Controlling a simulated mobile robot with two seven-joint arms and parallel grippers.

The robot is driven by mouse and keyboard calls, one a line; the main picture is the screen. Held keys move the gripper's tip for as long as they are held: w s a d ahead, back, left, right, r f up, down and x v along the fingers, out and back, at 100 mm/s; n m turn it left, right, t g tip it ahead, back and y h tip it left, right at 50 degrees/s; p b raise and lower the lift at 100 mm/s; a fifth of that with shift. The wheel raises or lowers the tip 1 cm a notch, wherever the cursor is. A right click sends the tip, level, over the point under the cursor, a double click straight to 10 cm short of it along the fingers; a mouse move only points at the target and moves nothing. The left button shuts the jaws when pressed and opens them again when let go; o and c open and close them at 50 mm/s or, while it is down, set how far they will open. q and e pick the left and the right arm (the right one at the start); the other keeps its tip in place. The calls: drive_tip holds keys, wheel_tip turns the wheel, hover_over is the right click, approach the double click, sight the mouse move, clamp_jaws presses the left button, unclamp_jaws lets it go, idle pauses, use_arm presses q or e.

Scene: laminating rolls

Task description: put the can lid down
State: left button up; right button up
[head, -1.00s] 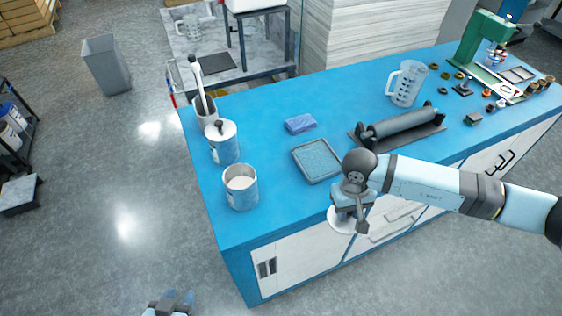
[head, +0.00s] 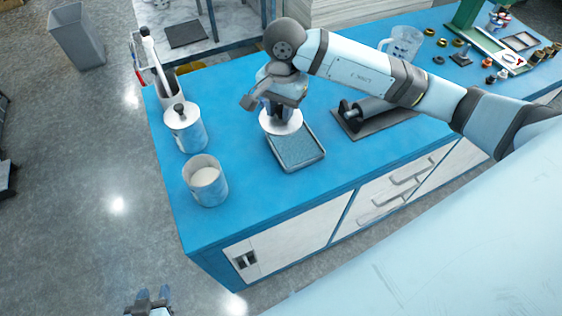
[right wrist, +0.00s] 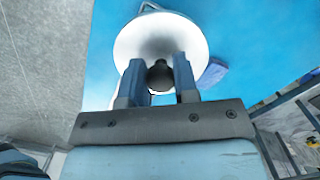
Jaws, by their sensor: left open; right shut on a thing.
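The can lid (head: 281,122) is a white disc with a dark knob, seen in the head view at the upper left edge of the tray. My right gripper (head: 278,108) is shut on the lid's knob from above. In the right wrist view the knob (right wrist: 160,76) sits between the fingers, with the white lid (right wrist: 152,38) beyond. I cannot tell whether the lid touches the bench. An open can (head: 206,183) with pale contents stands at the bench's left. My left gripper (head: 149,303) is open and empty, low in the head view, off the bench.
A lidded can (head: 185,130) and a container with a brush (head: 165,85) stand behind the open can. A shallow tray (head: 320,155) and a roller (head: 385,112) lie to the right. Blue bench (head: 245,195) is clear beside the open can.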

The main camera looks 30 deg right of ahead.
sight(280, 108)
drive_tip(key=r+m, duration=0.2)
drive_tip(key=r, duration=0.1)
drive_tip(key=r+m+b, duration=0.1)
drive_tip(key=m, duration=0.1)
drive_tip(key=shift+w+d+r, duration=0.15)
drive_tip(key=shift+d+r, duration=0.1)
drive_tip(key=shift+d, duration=0.1)
drive_tip(key=shift+m, duration=0.4)
wheel_tip(280, 108, down, 16)
drive_tip(key=shift+d+r+p, duration=0.1)
drive_tip(key=shift+r+p, duration=0.15)
drive_tip(key=shift+p, duration=0.7)
drive_tip(key=shift+f, duration=1.95)
drive_tip(key=shift+f, duration=0.1)
drive_tip(key=shift+f, duration=0.25)
drive_tip(key=o, duration=0.9)
